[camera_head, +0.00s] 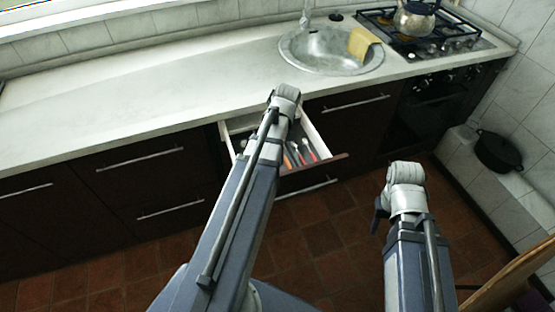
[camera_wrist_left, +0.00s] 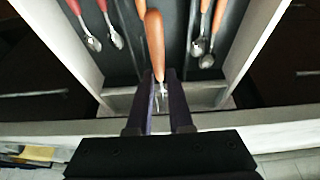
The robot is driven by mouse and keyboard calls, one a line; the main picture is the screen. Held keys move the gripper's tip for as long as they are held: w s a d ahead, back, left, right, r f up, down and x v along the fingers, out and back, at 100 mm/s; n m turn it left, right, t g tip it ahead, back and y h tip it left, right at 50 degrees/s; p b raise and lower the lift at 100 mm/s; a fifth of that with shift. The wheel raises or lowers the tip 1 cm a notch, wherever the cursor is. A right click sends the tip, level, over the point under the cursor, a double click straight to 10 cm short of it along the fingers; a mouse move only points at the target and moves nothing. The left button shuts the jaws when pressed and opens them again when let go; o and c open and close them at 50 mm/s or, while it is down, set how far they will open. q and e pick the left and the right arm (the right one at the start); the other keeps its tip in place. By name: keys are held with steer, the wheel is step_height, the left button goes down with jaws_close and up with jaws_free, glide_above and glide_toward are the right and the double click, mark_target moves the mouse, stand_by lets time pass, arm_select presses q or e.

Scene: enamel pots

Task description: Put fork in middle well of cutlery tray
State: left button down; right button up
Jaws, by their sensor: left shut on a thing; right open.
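The fork (camera_wrist_left: 155,45) has an orange handle and a metal end. My left gripper (camera_wrist_left: 160,78) is shut on it, and its tines lie between the fingers. In the left wrist view the fork shows over the middle well of the cutlery tray (camera_wrist_left: 225,92), which is in the open drawer (camera_head: 318,135). I cannot tell how high it is above the well floor. In the head view my left arm hides the fork and the left gripper. My right gripper (camera_head: 380,215) is open and empty, away from the drawer, over the floor.
Red-handled spoons (camera_wrist_left: 92,42) lie in the left well, and orange-handled spoons (camera_wrist_left: 205,50) in the right well. The countertop (camera_head: 150,95) is above the drawer. A black pot (camera_head: 497,150) stands at the right.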

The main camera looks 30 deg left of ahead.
arm_select(q)
steer(key=shift+f+b, duration=5.05)
steer(key=shift+f, duration=0.05)
steer(key=shift+r, duration=0.15)
steer(key=c, duration=0.8)
jaws_free()
steer(key=shift+r, duration=0.1)
steer(key=p+v, duration=1.1)
steer(key=v, duration=0.1)
steer(key=shift+a, duration=0.1)
